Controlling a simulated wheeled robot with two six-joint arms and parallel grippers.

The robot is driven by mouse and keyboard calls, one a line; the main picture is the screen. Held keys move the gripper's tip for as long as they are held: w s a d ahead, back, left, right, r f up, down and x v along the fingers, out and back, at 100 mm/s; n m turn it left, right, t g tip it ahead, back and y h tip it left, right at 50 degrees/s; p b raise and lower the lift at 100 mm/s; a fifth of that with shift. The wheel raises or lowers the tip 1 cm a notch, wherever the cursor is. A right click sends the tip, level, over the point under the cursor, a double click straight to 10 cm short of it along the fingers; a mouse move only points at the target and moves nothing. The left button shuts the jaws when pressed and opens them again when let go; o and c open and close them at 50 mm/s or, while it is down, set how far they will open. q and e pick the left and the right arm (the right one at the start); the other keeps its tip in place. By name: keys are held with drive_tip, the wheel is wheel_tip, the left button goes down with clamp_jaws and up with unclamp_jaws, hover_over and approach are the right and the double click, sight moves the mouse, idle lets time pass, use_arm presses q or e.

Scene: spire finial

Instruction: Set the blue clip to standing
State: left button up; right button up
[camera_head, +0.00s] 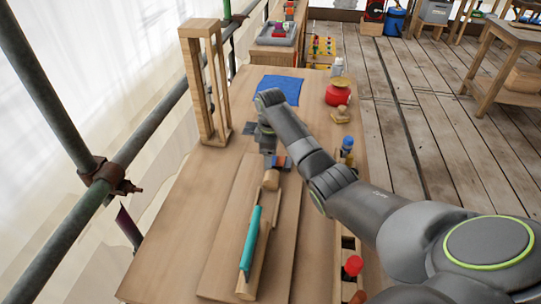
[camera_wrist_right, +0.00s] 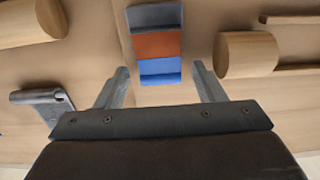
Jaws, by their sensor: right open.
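A small piece banded blue, orange and grey, which I take to be the blue clip (camera_wrist_right: 160,66), lies on the wooden bench in the right wrist view. Its blue end points toward my right gripper (camera_wrist_right: 160,76). The gripper is open, with one finger on each side of that blue end and a gap on both sides. In the head view the clip (camera_head: 281,163) shows just beyond my right gripper (camera_head: 270,158), partly covered by it. Whether the clip lies flat or is tilted is hard to tell. My left gripper is not in view.
A wooden cylinder (camera_head: 271,180) and a teal bar (camera_head: 251,238) on a wooden holder are close by. A grey metal piece (camera_wrist_right: 42,97) lies left of the gripper. A tall wooden frame (camera_head: 203,85) stands behind; a blue cloth (camera_head: 284,87) lies farther back.

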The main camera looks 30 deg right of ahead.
sight(278, 161)
drive_tip(key=c, duration=1)
drive_tip(key=p, duration=0.1)
drive_tip(key=r+t+y+p, duration=0.1)
drive_tip(key=p, duration=0.1)
drive_tip(key=y+p, duration=0.1)
drive_tip(key=p, duration=0.1)
drive_tip(key=shift+s+d+r+t, duration=0.25)
drive_tip(key=shift+d+r+t, duration=0.05)
drive_tip(key=shift+d, duration=0.05)
drive_tip(key=shift+s+d+r+t+y+p, duration=0.15)
drive_tip(key=shift+t+y+p, duration=0.15)
drive_tip(key=shift+y, duration=0.2)
drive_tip(key=shift+d+f+t+y+p, duration=0.1)
drive_tip(key=shift+t+y+p, duration=0.1)
drive_tip(key=shift+t+y, duration=0.25)
drive_tip(key=shift+s+d+r+t+y, duration=0.15)
drive_tip(key=shift+d+r+t+y, duration=0.1)
drive_tip(key=shift+t+y, duration=0.45)
drive_tip(key=shift+r+y, duration=0.1)
drive_tip(key=shift+y, duration=0.15)
drive_tip(key=o, duration=1)
